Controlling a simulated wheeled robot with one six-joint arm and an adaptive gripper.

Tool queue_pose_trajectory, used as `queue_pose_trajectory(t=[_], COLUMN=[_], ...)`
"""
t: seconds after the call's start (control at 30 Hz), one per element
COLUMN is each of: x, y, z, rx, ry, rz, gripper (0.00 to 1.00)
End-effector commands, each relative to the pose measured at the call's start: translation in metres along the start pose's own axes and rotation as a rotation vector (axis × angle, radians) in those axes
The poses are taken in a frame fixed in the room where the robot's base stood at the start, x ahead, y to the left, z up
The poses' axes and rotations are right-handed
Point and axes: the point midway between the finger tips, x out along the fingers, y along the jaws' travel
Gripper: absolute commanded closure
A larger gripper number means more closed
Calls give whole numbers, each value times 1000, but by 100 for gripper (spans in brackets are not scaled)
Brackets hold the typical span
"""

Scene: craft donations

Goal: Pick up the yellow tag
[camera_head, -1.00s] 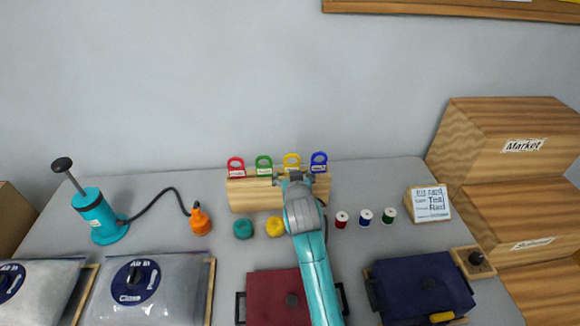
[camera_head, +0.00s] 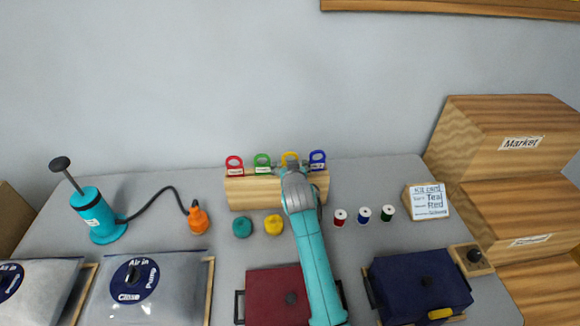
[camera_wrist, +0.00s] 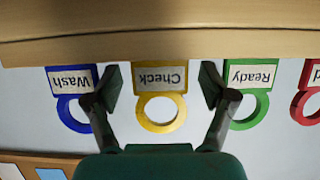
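The yellow tag (camera_head: 290,158) stands in the wooden rack (camera_head: 240,192) on the table, between the green tag (camera_head: 262,161) and the blue tag (camera_head: 317,158). In the wrist view the yellow tag (camera_wrist: 160,104) appears upside down, with a label reading "Check". My gripper (camera_wrist: 160,88) is open, with one dark finger on each side of the yellow tag and gaps between. In the head view my gripper (camera_head: 293,168) is at the rack and hides the tag's lower part.
The red tag (camera_head: 234,164) stands at the rack's left end. Teal (camera_head: 242,227) and yellow (camera_head: 274,225) round items and several thread spools (camera_head: 364,214) sit in front of the rack. A kit card (camera_head: 430,201) stands at right.

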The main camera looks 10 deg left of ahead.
Motion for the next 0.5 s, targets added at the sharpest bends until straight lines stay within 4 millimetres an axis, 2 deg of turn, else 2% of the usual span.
queue_pose_trajectory(t=[0.03, 0.17, 0.5], x=[0, 0, 0], y=[0, 0, 0], z=[0, 0, -1], rx=[0, 0, 0], ry=[0, 0, 0], rz=[0, 0, 0], gripper=[32, 64, 65])
